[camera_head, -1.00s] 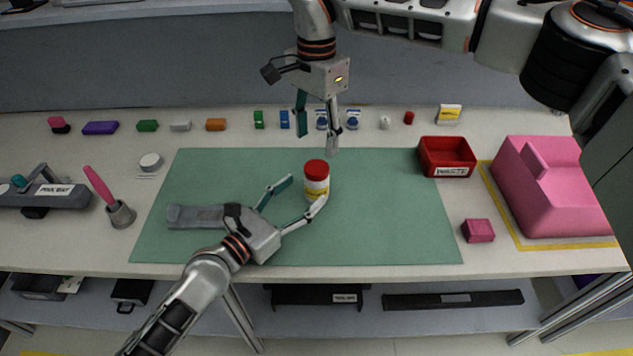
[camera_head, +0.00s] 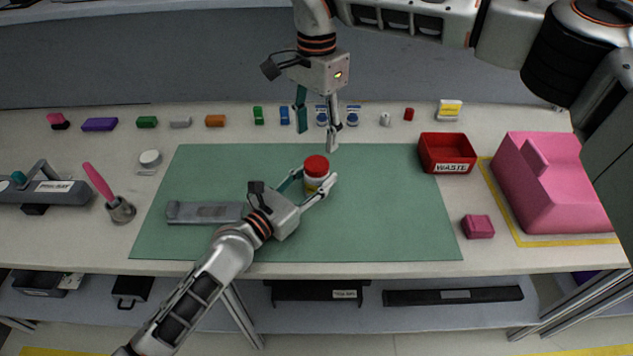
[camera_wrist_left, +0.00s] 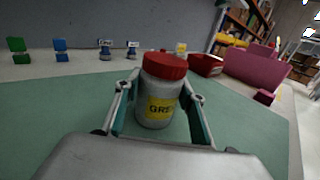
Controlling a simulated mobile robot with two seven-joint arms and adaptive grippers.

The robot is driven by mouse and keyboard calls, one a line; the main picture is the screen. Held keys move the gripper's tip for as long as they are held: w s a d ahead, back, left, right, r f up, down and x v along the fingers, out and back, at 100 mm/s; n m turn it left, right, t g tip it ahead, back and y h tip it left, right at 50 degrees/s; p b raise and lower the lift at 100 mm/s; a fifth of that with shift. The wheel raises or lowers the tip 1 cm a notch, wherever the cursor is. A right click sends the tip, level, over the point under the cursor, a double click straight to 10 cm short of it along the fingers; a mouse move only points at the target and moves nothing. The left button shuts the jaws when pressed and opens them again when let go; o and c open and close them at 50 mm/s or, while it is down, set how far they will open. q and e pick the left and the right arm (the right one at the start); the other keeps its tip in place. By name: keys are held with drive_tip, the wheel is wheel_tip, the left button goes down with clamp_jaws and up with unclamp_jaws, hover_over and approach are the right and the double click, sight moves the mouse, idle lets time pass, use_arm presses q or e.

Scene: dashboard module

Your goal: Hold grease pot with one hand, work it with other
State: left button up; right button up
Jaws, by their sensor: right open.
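The grease pot (camera_head: 316,184), a white jar with a red lid and yellow label, stands upright on the green mat (camera_head: 390,210). It also shows in the left wrist view (camera_wrist_left: 160,92), its label partly reading "GRE". My left gripper (camera_head: 318,178) is low over the mat with its fingers on either side of the pot. The fingers look open, with small gaps beside the jar; contact is not clear. My right gripper (camera_head: 316,138) is open and empty, pointing down above and behind the pot, near the mat's back edge.
A red waste bin (camera_head: 447,154) and a pink block (camera_head: 545,190) are to the right. A brush in a cup (camera_head: 120,210) stands left. Small coloured items line the back. The mat's right side is clear.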

sight(316, 163)
use_arm(q)
clamp_jaws()
use_arm(e)
drive_tip(key=m, duration=1)
drive_tip(key=shift+m, duration=0.3)
drive_tip(key=m, duration=1.5)
drive_tip(key=shift+m, duration=0.4)
drive_tip(key=m, duration=1.3)
drive_tip(key=shift+m, duration=0.4)
drive_tip(key=shift+f, duration=4.05)
